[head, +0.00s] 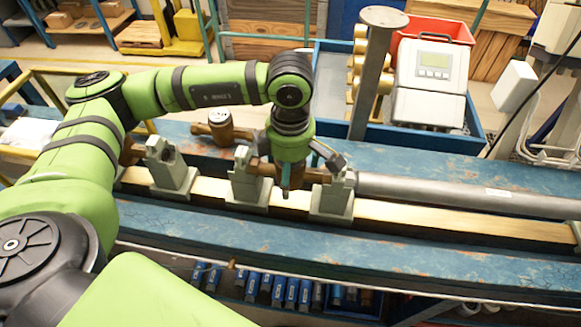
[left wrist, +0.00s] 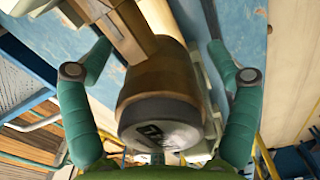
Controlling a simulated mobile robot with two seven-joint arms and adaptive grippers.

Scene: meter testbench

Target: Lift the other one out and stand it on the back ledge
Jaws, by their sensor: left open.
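A brass water meter with a dark round cap (head: 222,128) stands on the blue back ledge (head: 370,160) of the bench. A second brass meter (head: 316,175) sits in line between two grey-green clamp blocks, largely hidden by my left gripper (head: 292,172) above it. In the left wrist view this meter (left wrist: 160,85) lies between the two green fingers of my left gripper (left wrist: 160,72). The fingers are open, one on each side, with visible gaps to the body. Its dark cap with pale lettering faces the camera. My right gripper is not in view.
A third clamp block (head: 172,168) stands left on the wooden rail (head: 470,222). A grey pipe (head: 450,192) runs right from the clamps. Behind, a post (head: 373,80) rises beside a blue tray holding a white display unit (head: 433,66). Some back-ledge surface right of the standing meter is bare.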

